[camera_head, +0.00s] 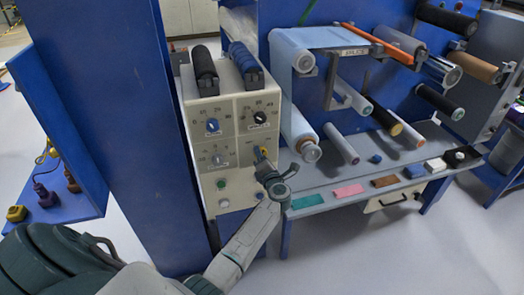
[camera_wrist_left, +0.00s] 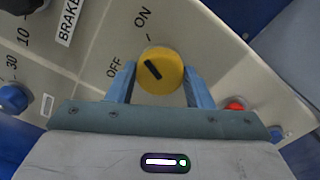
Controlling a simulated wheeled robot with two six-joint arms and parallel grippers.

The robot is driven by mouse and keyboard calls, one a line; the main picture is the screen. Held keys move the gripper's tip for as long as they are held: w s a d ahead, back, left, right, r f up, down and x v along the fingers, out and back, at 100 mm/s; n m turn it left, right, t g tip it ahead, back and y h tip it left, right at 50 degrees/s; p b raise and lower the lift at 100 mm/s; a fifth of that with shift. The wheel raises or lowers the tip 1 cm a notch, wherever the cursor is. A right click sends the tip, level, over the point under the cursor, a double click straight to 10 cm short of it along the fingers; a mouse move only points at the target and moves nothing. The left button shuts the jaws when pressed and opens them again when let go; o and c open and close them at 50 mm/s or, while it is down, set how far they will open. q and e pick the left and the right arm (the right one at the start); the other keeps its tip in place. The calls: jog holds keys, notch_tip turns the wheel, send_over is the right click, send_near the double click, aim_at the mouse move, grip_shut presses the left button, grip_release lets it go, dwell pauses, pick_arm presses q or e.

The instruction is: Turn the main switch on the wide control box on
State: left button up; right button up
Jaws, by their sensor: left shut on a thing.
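The wide control box (camera_head: 238,182) has a pale front panel with several dials. Its main switch, a yellow round knob (camera_head: 262,152), sits at the panel's right side. In the left wrist view the yellow knob (camera_wrist_left: 168,84) has a black pointer tilted to the upper left, between the OFF and ON labels. My left gripper (camera_head: 268,165) is at the knob, its tip partly hidden by the wrist. In the wrist view its two blue fingers (camera_wrist_left: 160,92) are shut on the knob, one on each side. My right gripper is not in view.
A red button (camera_wrist_left: 235,104) and a blue knob (camera_wrist_left: 12,98) are near the fingers. A blue post (camera_head: 168,150) stands left of the box. On the right, a grey shelf (camera_head: 330,198) holds coloured blocks below several rollers (camera_head: 340,143).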

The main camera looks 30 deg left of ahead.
pick_arm(q)
jog(key=shift+r+m+p, duration=0.1)
jog(key=shift+m+p, duration=0.9)
jog(key=shift+m, duration=0.3)
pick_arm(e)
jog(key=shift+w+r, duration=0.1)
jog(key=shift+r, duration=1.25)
pick_arm(q)
jog(key=o, duration=1)
jog(key=b+v, duration=0.2)
jog(key=v, duration=0.9)
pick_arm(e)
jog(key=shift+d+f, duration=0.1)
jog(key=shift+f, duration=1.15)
pick_arm(q)
jog(key=shift+w, duration=0.1)
